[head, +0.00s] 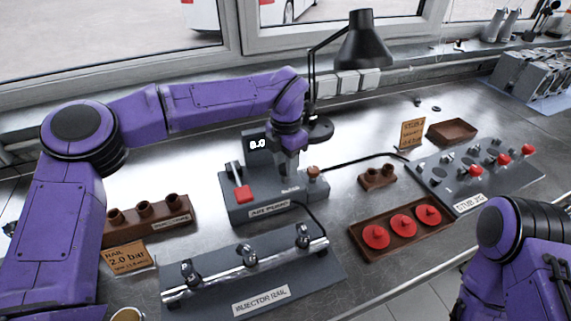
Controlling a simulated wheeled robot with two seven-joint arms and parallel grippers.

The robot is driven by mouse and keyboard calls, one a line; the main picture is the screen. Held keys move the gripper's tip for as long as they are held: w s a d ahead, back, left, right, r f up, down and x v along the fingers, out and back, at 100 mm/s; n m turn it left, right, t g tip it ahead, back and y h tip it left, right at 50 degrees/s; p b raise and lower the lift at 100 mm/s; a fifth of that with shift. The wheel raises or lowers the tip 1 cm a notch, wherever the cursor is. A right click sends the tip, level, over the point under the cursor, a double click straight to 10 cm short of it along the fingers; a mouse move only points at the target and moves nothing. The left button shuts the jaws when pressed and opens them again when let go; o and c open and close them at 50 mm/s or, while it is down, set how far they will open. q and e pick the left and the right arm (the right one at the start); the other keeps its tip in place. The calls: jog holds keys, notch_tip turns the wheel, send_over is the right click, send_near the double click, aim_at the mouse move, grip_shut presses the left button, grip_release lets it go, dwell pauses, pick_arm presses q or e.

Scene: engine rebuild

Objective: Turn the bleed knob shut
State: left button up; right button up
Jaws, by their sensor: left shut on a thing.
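My left gripper (289,172) points down over the right part of the pump top, just behind a small label that seems to read BLEED. It is shut on the bleed knob, which its fingers hide. A copper-red fitting (313,172) stands just right of the fingers. My right arm shows at the lower right, but its gripper is out of view.
The injector rail (262,300) lies in front of the pump. A wooden tray (372,254) with red discs and the stub jig (469,204) are to the right. A black lamp (364,45) stands behind my left arm. A dark hose (358,160) runs right from the pump.

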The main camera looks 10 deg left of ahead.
pick_arm(q)
jog(key=n+b, duration=0.2)
jog(key=n, duration=0.2)
jog(key=shift+f, duration=0.1)
jog(key=shift+n+b, duration=0.75)
jog(key=shift+n, duration=0.85)
jog(key=o, duration=1)
jog(key=shift+o, duration=0.2)
notch_tip(320, 180, up, 11)
jog(key=shift+b, duration=0.4)
